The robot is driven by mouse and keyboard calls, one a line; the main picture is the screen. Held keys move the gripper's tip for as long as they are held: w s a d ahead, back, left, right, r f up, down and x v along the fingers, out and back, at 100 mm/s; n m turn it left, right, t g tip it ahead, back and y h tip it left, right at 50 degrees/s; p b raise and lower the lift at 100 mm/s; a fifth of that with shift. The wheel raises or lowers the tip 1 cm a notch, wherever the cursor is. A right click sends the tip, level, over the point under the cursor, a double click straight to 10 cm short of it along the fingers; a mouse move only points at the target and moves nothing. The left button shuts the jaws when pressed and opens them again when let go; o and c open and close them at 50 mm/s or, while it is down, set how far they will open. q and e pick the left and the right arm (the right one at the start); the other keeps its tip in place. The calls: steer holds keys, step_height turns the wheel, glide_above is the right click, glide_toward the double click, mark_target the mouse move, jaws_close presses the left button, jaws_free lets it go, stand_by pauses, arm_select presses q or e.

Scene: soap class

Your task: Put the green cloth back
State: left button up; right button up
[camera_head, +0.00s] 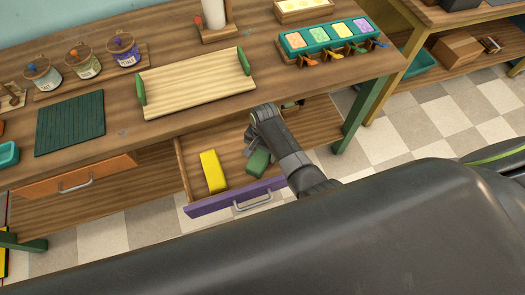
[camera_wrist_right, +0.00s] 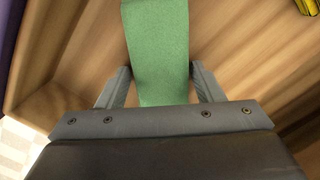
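The green cloth (camera_head: 258,161), a folded dark green block shape, lies in the open drawer with the purple front (camera_head: 236,197). My right gripper (camera_head: 254,147) reaches down into this drawer at the cloth. In the right wrist view the green cloth (camera_wrist_right: 157,50) lies between the two fingers of my right gripper (camera_wrist_right: 162,80). The fingers are apart, one on each side of the cloth, and a narrow gap shows on the right side. My left gripper is not in view.
A yellow block (camera_head: 213,171) lies left in the same drawer. An orange-front drawer (camera_head: 75,177) is beside it. On the worktop (camera_head: 120,150) stand a wooden tray (camera_head: 195,82), a dark green mat (camera_head: 70,124), jars (camera_head: 84,62) and a teal soap holder (camera_head: 325,38).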

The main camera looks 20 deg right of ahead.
steer(key=shift+o, duration=1.1)
steer(key=shift+r, duration=0.15)
step_height(320, 180, up, 12)
steer(key=shift+w+d+p, duration=0.3)
steer(key=shift+w+p, duration=0.05)
steer(key=shift+p, duration=0.1)
